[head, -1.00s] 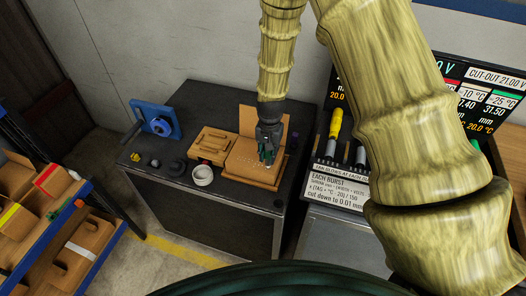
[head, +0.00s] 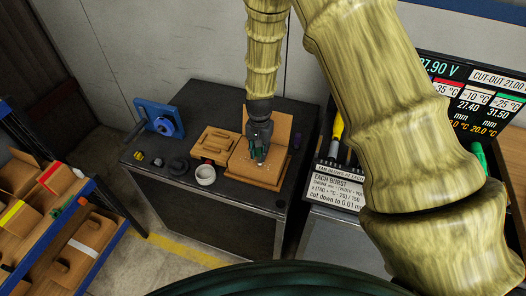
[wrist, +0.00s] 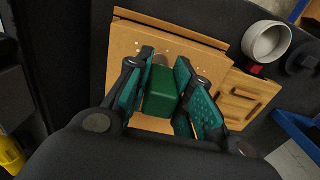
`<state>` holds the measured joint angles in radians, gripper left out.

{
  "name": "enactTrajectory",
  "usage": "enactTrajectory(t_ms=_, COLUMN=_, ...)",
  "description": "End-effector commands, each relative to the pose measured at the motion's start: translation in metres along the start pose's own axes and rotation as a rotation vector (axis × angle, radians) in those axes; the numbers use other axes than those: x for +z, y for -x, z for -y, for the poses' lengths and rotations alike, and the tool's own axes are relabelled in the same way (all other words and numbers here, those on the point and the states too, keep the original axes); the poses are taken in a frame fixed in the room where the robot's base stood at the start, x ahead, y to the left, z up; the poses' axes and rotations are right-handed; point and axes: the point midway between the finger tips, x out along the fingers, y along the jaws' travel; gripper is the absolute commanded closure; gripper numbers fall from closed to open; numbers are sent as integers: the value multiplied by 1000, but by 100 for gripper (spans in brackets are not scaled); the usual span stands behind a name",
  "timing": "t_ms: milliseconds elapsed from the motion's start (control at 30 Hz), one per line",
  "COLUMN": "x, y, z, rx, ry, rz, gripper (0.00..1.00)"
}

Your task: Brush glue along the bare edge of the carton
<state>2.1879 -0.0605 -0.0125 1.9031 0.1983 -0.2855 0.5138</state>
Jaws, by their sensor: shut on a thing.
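The carton (head: 246,166) is a tan cardboard box with a raised flap at its back, standing on the dark cabinet top. It also shows in the wrist view (wrist: 190,52), with small pale dots along its surface near one edge. My gripper (head: 259,152) is above the carton. In the wrist view my gripper (wrist: 162,68) is shut on a green block-shaped handle (wrist: 160,98), which looks like the brush's. The brush tip is mostly hidden behind the handle, so I cannot tell whether it touches the carton. A white round pot (head: 205,175) stands left of the carton.
A blue device (head: 158,117) and small dark parts (head: 179,166) lie further left. A stand with markers and display signs (head: 338,185) is at right. A blue rack of cartons (head: 95,245) is at lower left.

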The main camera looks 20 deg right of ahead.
Motion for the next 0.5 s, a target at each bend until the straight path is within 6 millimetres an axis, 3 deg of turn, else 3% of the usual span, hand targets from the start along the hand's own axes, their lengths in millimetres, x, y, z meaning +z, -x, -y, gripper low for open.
enactTrajectory(t_ms=167, x=0, y=0, z=6, rx=0, ry=1, rz=-1, gripper=100)
enactTrajectory(t_ms=500, x=-1, y=0, z=37, rx=0, ry=2, rz=-2, gripper=100)
